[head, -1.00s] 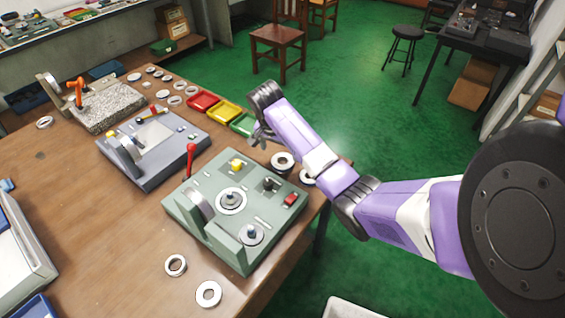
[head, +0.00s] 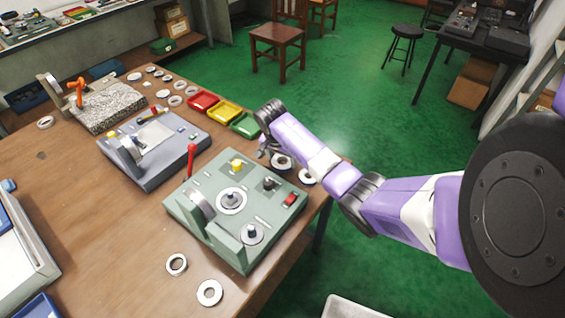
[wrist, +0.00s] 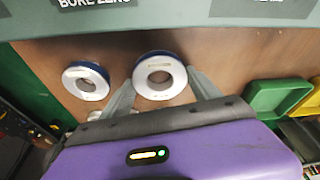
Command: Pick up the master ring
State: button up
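Two similar silver rings with dark blue outer sides lie on the wooden table by the green fixture. In the wrist view, the larger-looking ring (wrist: 141,80) is between my fingertips and the other ring (wrist: 71,80) is to its left. In the head view they are the ring nearest my gripper (head: 273,160) and the ring at the table edge (head: 304,180). I cannot read their small labels, so I cannot tell which is the master ring. My gripper (wrist: 160,84) is open, fingers either side of the nearer ring; contact is unclear. It also shows in the head view (head: 264,151).
The green fixture (head: 207,222) with a red lever stands close by, its edge along the top of the wrist view. Green (head: 245,125), yellow (head: 223,111) and red (head: 202,102) trays line the table's far edge. Several other rings lie on the table.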

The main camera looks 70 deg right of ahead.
jog(key=c, duration=0.7)
jog(key=shift+r, duration=0.1)
grip_shut()
jog(key=shift+r, duration=0.15)
